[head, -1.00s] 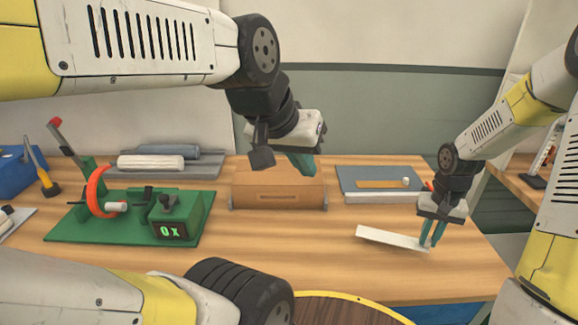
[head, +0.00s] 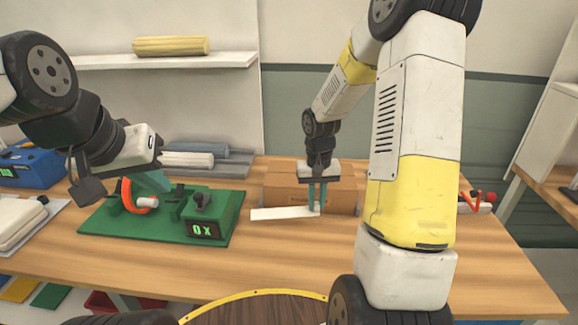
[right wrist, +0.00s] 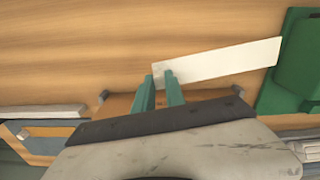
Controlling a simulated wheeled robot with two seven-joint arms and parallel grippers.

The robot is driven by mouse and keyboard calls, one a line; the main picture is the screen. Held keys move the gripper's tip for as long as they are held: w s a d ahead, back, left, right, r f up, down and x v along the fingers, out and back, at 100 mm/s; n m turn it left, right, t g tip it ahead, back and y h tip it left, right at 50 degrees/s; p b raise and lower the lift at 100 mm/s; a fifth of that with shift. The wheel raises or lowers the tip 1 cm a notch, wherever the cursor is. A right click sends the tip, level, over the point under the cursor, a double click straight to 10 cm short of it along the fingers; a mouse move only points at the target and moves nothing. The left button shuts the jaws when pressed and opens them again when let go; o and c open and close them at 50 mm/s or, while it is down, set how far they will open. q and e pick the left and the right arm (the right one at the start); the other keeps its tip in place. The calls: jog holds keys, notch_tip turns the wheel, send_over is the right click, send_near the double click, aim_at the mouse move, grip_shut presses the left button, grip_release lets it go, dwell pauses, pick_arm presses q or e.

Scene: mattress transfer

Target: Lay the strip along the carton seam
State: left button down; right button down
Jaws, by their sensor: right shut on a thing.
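The strip (head: 281,213) is a flat white bar, held out to the left and slightly tilted in the head view; it also shows in the right wrist view (right wrist: 222,62). My right gripper (head: 317,208) is shut on the strip's right end. It hangs just in front of the brown carton (head: 284,186), so the strip appears before the carton's lower front edge, reaching past its left side. The carton's top and seam are largely hidden by my gripper and arm. My left gripper (head: 152,181) is above the green fixture, its fingers partly overlapping; its opening is unclear.
The green fixture (head: 110,226) with an orange ring and display stands left of the carton. Rolls on a grey rack (head: 235,170) lie behind it. White pads (head: 18,222) and a blue box (head: 35,165) sit far left. The table front (head: 270,262) is clear.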

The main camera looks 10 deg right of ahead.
jog(key=s+d+r+m, duration=0.2)
jog(key=d+r, duration=0.5)
jog(key=r, duration=0.1)
jog(key=w+d, duration=0.1)
jog(key=w, duration=0.3)
jog(key=w+d, duration=0.1)
jog(key=w, duration=0.4)
jog(key=w+d+f, duration=0.1)
jog(key=w, duration=0.4)
jog(key=shift+w+d+f, duration=0.1)
jog(key=shift+w+d, duration=0.15)
jog(key=shift+d, duration=0.05)
jog(key=shift+w+f, duration=0.1)
jog(key=shift+f, duration=1.65)
jog(key=shift+f, duration=0.1)
jog(key=c, duration=1.4)
grip_release()
